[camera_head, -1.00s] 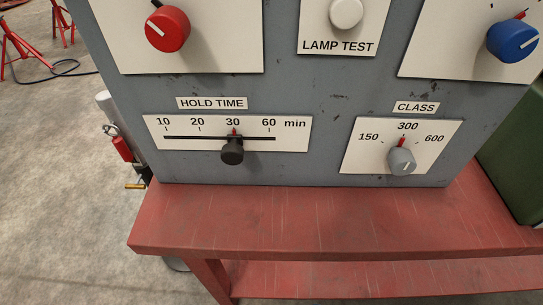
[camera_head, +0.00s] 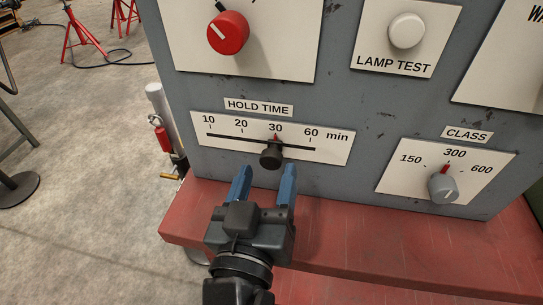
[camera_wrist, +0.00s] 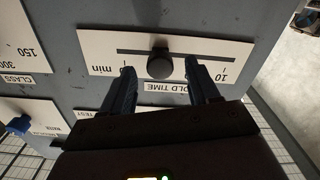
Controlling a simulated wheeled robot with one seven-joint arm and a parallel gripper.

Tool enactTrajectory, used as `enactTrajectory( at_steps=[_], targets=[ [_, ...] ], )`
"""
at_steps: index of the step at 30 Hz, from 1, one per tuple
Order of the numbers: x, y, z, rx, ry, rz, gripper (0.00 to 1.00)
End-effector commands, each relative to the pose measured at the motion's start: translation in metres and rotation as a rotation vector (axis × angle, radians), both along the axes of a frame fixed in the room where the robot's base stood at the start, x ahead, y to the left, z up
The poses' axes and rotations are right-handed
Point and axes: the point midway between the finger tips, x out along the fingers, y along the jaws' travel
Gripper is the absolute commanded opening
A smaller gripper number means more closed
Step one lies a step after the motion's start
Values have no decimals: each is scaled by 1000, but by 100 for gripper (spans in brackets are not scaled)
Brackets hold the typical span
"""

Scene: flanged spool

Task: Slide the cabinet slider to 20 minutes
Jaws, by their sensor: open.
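The cabinet slider is a black knob (camera_head: 271,155) on a dark slot in the white HOLD TIME plate (camera_head: 228,139), marked 10, 20, 30 and 60 min. Its red pointer is at 30. My gripper (camera_head: 267,172) has two blue fingers, open, in front of and below the knob, with the knob between their directions. In the wrist view the plate is upside down, and the knob (camera_wrist: 160,64) shows between the two spread fingertips (camera_wrist: 160,65). I see no contact between finger and knob.
The grey cabinet (camera_head: 340,110) stands on a red bench (camera_head: 330,235). A red knob (camera_head: 228,33), a white lamp test button (camera_head: 407,30) and a grey CLASS knob (camera_head: 443,187) are nearby. A grey cylinder (camera_head: 161,108) stands left of the cabinet.

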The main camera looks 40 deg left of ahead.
Motion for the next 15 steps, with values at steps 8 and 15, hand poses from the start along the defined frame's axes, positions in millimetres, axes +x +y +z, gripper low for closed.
enactTrajectory(
  at_steps=[8, 15],
  targets=[
    [28, 19, 1, 1, 1, 0, 60],
    [33, 21, 0, 0, 1, 0, 60]
  ],
)
